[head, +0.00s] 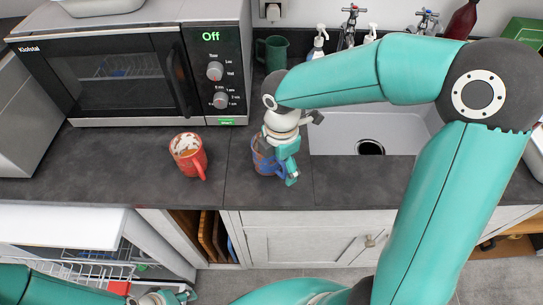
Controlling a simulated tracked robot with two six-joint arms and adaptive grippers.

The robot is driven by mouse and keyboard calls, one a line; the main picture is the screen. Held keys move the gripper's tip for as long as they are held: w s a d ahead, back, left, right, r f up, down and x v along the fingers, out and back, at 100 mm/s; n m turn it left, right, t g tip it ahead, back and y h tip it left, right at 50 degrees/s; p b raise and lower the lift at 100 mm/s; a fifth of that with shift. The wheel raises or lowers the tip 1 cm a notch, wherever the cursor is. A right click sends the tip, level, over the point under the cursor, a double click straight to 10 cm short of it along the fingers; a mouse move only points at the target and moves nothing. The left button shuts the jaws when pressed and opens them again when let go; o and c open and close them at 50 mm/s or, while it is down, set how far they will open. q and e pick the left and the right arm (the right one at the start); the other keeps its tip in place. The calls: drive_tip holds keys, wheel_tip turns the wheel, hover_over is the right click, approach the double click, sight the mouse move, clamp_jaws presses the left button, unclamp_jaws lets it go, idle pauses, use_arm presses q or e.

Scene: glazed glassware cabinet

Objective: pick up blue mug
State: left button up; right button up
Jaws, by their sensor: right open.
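The blue mug (258,158) stands on the dark countertop, left of the sink and near the front edge. My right gripper (281,168) reaches down over the mug's right side from above and hides part of it. Its fingers are open around or beside the mug's right side and handle; whether they touch it I cannot tell. My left gripper (165,298) is low at the bottom edge, partly cut off, far from the mug, and its jaw opening is unclear.
A red mug (187,156) stands to the left on the countertop (110,155). A dark green mug (272,52) is behind, next to the microwave (130,75). The sink (400,125) is at right. An open dishwasher (70,250) is at lower left.

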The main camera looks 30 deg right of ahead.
sight(281, 174)
drive_tip(key=shift+d+f, duration=0.15)
drive_tip(key=shift+f, duration=1.8)
drive_tip(key=shift+s, duration=0.1)
clamp_jaws()
